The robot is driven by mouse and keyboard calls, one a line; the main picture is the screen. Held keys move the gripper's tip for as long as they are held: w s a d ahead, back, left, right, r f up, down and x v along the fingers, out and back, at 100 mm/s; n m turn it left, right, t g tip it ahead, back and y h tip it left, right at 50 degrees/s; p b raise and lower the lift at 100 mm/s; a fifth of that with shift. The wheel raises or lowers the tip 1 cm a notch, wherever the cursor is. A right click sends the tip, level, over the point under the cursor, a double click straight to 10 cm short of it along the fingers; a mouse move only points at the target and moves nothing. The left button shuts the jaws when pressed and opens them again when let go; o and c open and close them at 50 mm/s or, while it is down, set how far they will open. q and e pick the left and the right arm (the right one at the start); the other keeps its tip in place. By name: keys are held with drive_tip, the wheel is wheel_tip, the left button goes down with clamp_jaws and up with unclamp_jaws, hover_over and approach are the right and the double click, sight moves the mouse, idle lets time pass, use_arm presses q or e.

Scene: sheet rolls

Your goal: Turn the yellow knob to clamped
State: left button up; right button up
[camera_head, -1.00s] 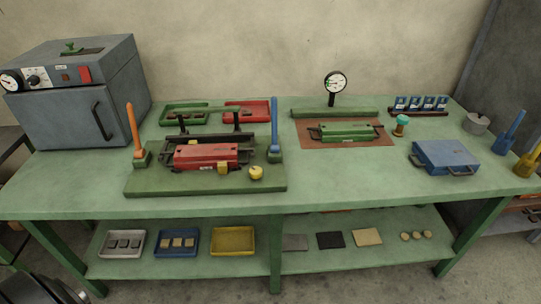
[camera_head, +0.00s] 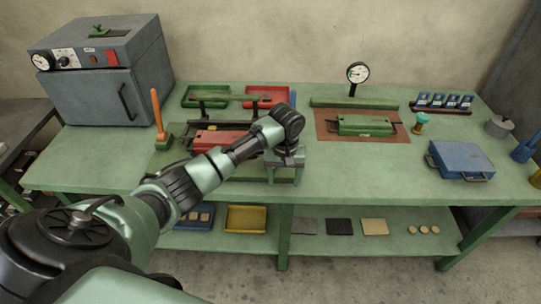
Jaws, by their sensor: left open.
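The yellow knob is hidden behind my left gripper (camera_head: 284,178), so its setting cannot be read. My left gripper is open with its two fingers pointing down, over the front right corner of the green fixture base (camera_head: 165,166). Whether the fingers touch the knob cannot be told. The red block (camera_head: 215,138) on the fixture is partly covered by my left arm. My right gripper is not in view.
An orange lever (camera_head: 158,112) stands at the fixture's left, and a blue lever (camera_head: 293,98) is mostly hidden behind my wrist. A green block (camera_head: 364,126) and a blue case (camera_head: 462,157) are farther right. The bench front right of my gripper is clear.

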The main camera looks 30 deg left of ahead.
use_arm(q)
drive_tip(key=w+a+r+n, duration=0.1)
drive_tip(key=a+r, duration=0.1)
drive_tip(key=w+a+r+n, duration=0.1)
drive_tip(key=w+a+r, duration=0.1)
drive_tip(key=a+r, duration=0.1)
drive_tip(key=w+a+r+n, duration=0.1)
drive_tip(key=a+r+n, duration=0.1)
drive_tip(key=shift+w+a+r, duration=0.35)
drive_tip(key=shift+a, duration=0.05)
drive_tip(key=shift+a+f, duration=0.1)
wheel_tip(320, 180, down, 7)
drive_tip(key=shift+f+p, duration=0.1)
drive_tip(key=shift+p, duration=0.4)
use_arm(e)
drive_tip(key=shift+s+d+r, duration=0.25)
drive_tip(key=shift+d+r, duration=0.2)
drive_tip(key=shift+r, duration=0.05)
use_arm(q)
drive_tip(key=shift+c, duration=0.2)
clamp_jaws()
